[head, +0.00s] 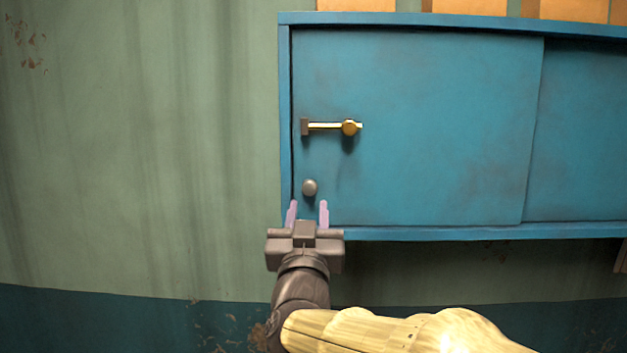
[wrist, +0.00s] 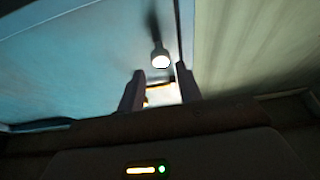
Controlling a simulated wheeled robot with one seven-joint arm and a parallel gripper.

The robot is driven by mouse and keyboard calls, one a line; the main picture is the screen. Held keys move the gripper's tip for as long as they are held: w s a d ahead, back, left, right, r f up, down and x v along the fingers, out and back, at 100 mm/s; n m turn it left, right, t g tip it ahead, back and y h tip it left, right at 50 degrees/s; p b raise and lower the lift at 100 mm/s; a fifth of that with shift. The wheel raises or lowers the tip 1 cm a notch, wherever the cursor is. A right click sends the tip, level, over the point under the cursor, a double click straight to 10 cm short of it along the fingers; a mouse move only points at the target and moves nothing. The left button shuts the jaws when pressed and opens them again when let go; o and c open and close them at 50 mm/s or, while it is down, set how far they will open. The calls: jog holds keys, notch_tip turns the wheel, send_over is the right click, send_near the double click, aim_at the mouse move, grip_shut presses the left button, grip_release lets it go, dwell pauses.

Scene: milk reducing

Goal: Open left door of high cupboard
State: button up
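The high cupboard (head: 430,233) is blue and hangs on the wall. Its left door (head: 430,130) appears closed, flush in the frame. A small round grey knob (head: 309,187) sits near the door's lower left corner. Above it is a brass latch bar (head: 328,126) with a round end, lying horizontally from a brown bracket near the door's left edge. My gripper (head: 307,213) is open and empty just below the knob, its two purple fingers pointing up. In the wrist view the knob (wrist: 160,58) appears just beyond and between the fingertips (wrist: 160,80). I see no contact.
The right door (head: 580,130) adjoins the left one. Several orange-brown boxes (head: 470,6) stand on top of the cupboard. The green wall (head: 150,150) to the left is clear. The cupboard's bottom edge is close to my gripper.

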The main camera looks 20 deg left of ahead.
aim_at(309, 190)
jog(key=p+x, duration=0.1)
jog(key=x, duration=0.1)
jog(key=p+x, duration=0.1)
jog(key=x, duration=0.1)
jog(key=shift+r, duration=0.3)
jog(key=shift+w+a+r, duration=0.1)
jog(key=shift+w+a, duration=0.1)
jog(key=shift+w, duration=0.35)
grip_shut()
jog(key=shift+r, duration=0.1)
